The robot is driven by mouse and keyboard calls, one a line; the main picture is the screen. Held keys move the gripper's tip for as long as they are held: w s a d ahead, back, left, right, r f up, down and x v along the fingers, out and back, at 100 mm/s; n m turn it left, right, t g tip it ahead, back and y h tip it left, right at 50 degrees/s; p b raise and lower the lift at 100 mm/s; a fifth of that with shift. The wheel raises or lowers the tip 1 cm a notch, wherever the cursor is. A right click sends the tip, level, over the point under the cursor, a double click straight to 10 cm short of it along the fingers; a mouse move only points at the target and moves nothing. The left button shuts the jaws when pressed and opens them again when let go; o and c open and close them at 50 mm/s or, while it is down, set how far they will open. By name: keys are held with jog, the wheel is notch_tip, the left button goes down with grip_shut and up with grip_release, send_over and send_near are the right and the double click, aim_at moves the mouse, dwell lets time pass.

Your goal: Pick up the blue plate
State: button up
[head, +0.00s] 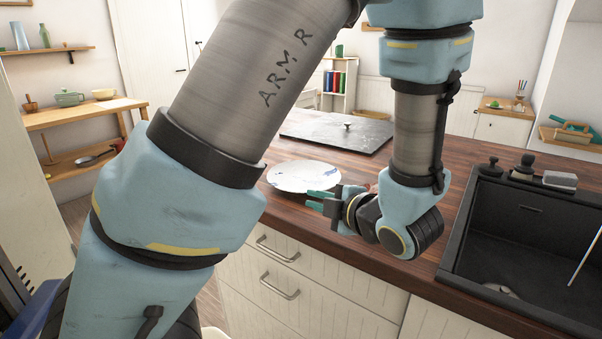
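The plate (296,178) lies flat on the dark wooden countertop in the head view. It looks mostly white with blue markings rather than blue all over. My gripper (312,198) is at the plate's near right edge, its teal fingers pointing left. The two fingers are apart with a narrow gap between them, and nothing is clearly held. The upper finger overlaps the plate's near rim in the picture; I cannot tell whether it touches.
The counter's front edge runs just below my gripper.

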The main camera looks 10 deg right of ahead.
send_near(293, 190)
jog(key=x, duration=0.3)
jog(key=shift+w+a+f+p, duration=0.1)
jog(key=shift+a+p, duration=0.3)
jog(key=shift+a, duration=0.1)
jog(key=x, duration=0.1)
jog(key=p+x, duration=0.1)
jog(key=x, duration=0.2)
jog(key=shift+w+d+p, duration=0.2)
jog(key=shift+d+p, duration=0.15)
jog(key=shift+p, duration=0.05)
jog(key=shift+w+a+f, duration=0.2)
jog(key=shift+w+f, duration=0.05)
jog(key=shift+w, duration=0.25)
jog(key=shift+c, duration=0.4)
grip_shut()
jog(key=shift+r, duration=0.1)
